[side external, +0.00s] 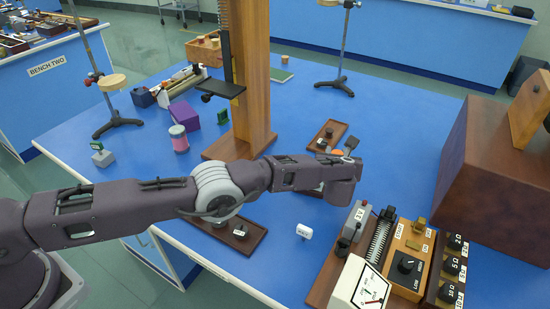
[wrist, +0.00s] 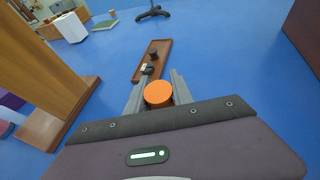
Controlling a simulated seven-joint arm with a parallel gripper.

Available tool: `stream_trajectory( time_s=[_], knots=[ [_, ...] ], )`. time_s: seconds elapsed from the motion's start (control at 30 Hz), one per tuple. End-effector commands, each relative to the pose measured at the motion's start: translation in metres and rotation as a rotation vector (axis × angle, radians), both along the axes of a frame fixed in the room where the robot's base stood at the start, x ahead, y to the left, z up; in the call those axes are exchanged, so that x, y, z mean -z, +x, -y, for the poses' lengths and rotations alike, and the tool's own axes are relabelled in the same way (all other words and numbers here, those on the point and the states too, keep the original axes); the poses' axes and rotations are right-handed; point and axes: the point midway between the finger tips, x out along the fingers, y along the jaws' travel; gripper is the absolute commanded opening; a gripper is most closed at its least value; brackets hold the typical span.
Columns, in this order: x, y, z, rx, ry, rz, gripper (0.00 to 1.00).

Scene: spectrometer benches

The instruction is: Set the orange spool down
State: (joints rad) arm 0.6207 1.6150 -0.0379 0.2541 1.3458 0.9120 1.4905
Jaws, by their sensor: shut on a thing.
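The orange spool (wrist: 158,94) shows its round orange top between the two fingers of my gripper (wrist: 157,92) in the wrist view. My gripper is shut on it. In the side external view only a small orange patch of the spool (side external: 338,152) shows beside my gripper (side external: 346,149), past the end of my arm. Its lower part is hidden, and I cannot tell whether it touches the bench. The blue bench top (side external: 390,125) lies around it. A narrow wooden tray (wrist: 165,48) with dark pieces lies just beyond the fingers.
A wooden column (side external: 257,65) stands left of my gripper. A large brown box (side external: 490,165) stands at the right, and meters and dials (side external: 408,262) fill the front right. A pink spool (side external: 179,138) stands at the left. Blue bench is clear right of the tray.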

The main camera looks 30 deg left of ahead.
Motion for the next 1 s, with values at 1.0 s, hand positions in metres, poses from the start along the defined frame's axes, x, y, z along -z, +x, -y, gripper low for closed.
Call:
stream_trajectory(
  time_s=[1.0],
  knots=[
    [0.033,-0.002,-0.185,0.001,-0.004,-0.004,0.00]
  ],
)
